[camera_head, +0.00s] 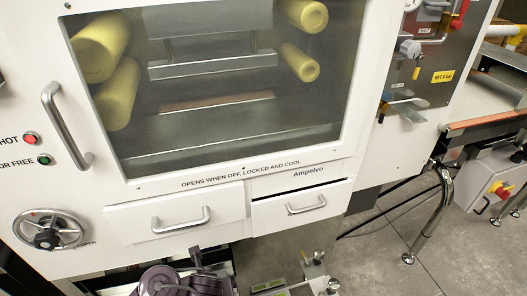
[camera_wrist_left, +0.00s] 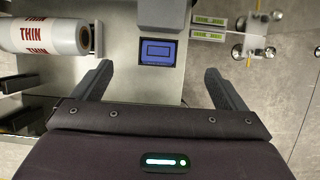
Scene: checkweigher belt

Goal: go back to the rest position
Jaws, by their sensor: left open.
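My left gripper (camera_wrist_left: 160,78) shows in the left wrist view with its two dark fingers wide apart and nothing between them. It hangs over a grey surface (camera_wrist_left: 150,85) with a small blue screen (camera_wrist_left: 160,52) beyond the fingertips. In the head view, a dark purple part of my own arm (camera_head: 165,281) shows at the bottom edge, and I cannot make out its fingertips there. My right gripper is in neither view.
A white machine (camera_head: 215,184) with a window, a door handle (camera_head: 66,125), two drawers and a handwheel (camera_head: 48,232) fills the head view. The lower right drawer (camera_head: 300,205) looks slightly open. A roll marked THIN (camera_wrist_left: 45,37) lies left of the left gripper.

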